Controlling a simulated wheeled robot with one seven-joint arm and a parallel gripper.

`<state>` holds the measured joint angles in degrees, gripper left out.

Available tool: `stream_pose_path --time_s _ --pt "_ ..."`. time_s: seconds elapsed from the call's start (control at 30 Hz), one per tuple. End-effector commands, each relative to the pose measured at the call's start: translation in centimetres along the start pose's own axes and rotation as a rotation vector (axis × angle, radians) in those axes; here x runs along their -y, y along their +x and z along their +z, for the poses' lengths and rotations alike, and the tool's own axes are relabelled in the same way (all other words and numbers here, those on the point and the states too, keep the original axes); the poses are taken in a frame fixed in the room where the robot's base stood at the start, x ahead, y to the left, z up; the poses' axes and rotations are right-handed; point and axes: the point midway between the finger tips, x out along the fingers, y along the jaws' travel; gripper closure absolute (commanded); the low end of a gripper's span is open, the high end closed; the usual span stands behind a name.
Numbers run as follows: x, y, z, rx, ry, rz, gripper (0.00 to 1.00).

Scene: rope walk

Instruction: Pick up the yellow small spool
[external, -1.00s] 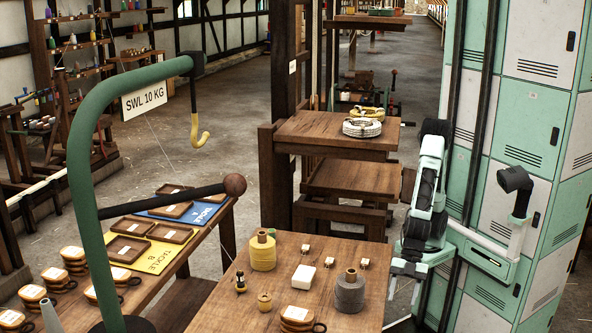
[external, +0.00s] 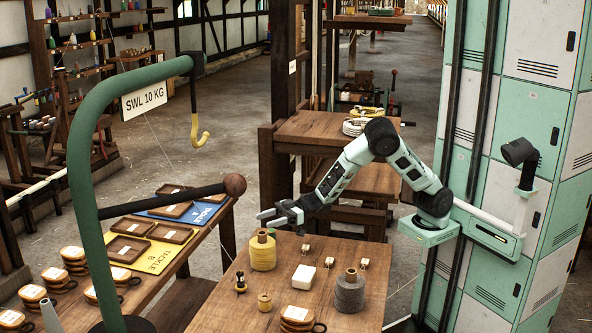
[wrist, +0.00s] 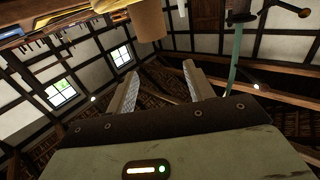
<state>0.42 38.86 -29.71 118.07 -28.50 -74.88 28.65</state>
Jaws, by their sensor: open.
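My gripper (external: 268,216) is above and just behind the larger spool, pointing left, open and empty.
A grey spool (external: 349,293), a white block (external: 303,279) and several small tagged pieces share the table. A green hook stand (external: 82,190) rises at left.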

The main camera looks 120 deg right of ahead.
Motion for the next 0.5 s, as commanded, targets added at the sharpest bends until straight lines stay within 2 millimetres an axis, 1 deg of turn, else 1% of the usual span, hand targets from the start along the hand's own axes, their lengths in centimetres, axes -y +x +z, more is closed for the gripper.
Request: stream_pose_path --time_s 0.03,0.17,0.4,0.43,0.5 --pt "0.1 0.0 0.8 0.003 0.000 0.000 0.47" --pt "0.1 0.0 2.1 0.004 -0.001 0.000 0.47" --pt "0.2 0.1 6.3 0.004 -0.001 -0.003 0.47" --pt "0.2 0.9 5.8 -0.001 -0.003 -0.004 0.47" --pt "0.2 1.9 5.7 -0.001 -0.002 -0.004 0.47"
